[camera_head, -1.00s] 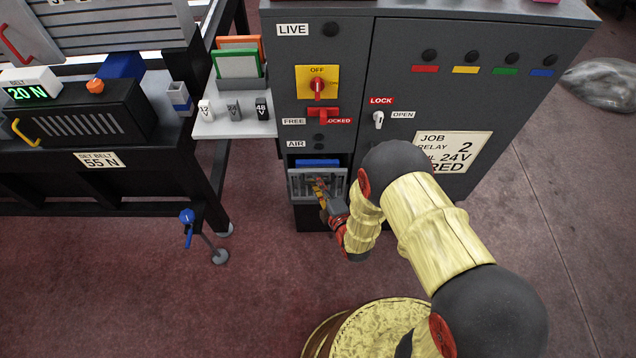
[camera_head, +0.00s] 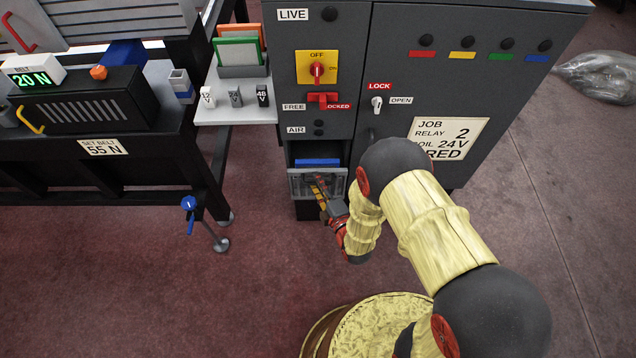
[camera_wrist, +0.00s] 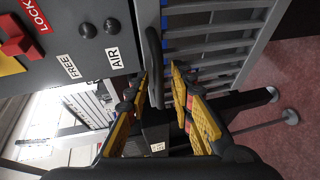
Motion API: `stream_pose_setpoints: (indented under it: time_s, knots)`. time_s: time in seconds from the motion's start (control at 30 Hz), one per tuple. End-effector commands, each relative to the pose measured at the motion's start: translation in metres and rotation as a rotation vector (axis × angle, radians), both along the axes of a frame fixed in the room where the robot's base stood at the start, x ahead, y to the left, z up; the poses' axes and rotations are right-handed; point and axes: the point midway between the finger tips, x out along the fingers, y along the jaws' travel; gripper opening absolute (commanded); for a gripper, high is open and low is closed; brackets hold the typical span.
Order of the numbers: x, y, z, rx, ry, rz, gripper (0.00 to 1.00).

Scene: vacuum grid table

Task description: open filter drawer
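The filter drawer (camera_head: 297,184) is low on the left side of the grey cabinet. It has a grey grille front and stands partly out, with a blue filter (camera_head: 317,162) showing inside behind the front. My gripper (camera_head: 320,185) is at the drawer front. In the wrist view, the two yellow-and-black fingers (camera_wrist: 158,82) sit on either side of the dark upright drawer handle (camera_wrist: 153,55), with the grey grille bars (camera_wrist: 215,45) to the right.
The cabinet (camera_head: 385,75) carries a yellow OFF switch (camera_head: 317,68), a red slider (camera_head: 322,99) and a LOCK/OPEN key (camera_head: 377,105). A side shelf (camera_head: 235,114) with small blocks is on the left. Floor before the drawer is clear.

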Motion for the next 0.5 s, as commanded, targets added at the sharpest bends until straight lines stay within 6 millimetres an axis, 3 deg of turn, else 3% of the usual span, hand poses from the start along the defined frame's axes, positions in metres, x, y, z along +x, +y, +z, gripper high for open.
stream_pose_setpoints:
  time_s: [0.33,0.5]
  knots:
    - [-0.001,-0.001,0.001,0.000,-0.001,0.000,0.27]
    - [-0.019,-0.008,0.004,0.000,0.000,-0.002,0.27]
